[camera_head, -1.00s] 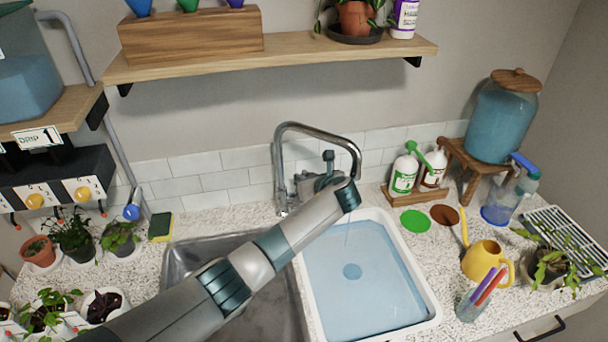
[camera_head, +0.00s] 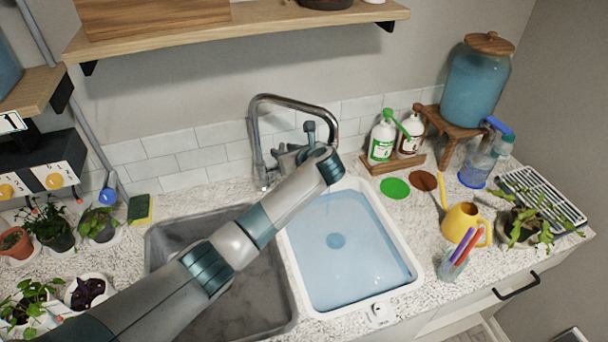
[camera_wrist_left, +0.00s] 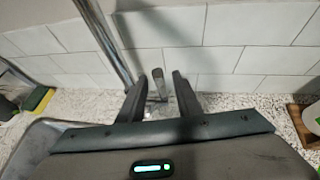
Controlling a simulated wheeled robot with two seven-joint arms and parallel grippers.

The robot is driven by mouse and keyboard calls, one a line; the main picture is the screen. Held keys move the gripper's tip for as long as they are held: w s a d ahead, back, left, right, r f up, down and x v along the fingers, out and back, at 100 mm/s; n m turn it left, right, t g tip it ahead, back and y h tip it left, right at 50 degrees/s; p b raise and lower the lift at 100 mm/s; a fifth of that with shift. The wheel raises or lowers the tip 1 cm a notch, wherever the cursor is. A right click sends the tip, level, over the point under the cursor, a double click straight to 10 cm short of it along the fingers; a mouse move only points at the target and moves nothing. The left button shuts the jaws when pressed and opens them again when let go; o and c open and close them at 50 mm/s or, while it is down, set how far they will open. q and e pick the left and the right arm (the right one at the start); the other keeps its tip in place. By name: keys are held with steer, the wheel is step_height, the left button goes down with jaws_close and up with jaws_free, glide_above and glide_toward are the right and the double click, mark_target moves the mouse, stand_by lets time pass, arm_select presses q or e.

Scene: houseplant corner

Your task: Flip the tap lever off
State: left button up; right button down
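The chrome tap (camera_head: 257,140) arches over the sinks, its spout end above the white basin (camera_head: 418,272) of blue water. A faint thin stream seems to fall into the basin. The dark-knobbed lever (camera_head: 310,132) stands upright behind my left wrist. My left gripper (camera_head: 290,158) is at the tap's base, partly hidden by my own arm. In the left wrist view its two dark fingers (camera_wrist_left: 159,82) are apart, with a small upright post, apparently the lever (camera_wrist_left: 157,84), between them. I cannot tell whether they touch it. My right gripper is not in view.
The tap pipe (camera_wrist_left: 104,42) rises close left of the fingers. A grey sink (camera_head: 165,232) lies under my arm. Soap bottles (camera_head: 381,140) in a wooden holder, a water jar (camera_head: 474,88) and a yellow watering can (camera_head: 460,223) stand to the right. A shelf (camera_head: 240,32) hangs above.

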arm_select(q)
steer(key=s+d+b, duration=0.3)
steer(key=s+d, duration=0.3)
steer(key=s, duration=0.5)
steer(key=shift+d+r, duration=0.2)
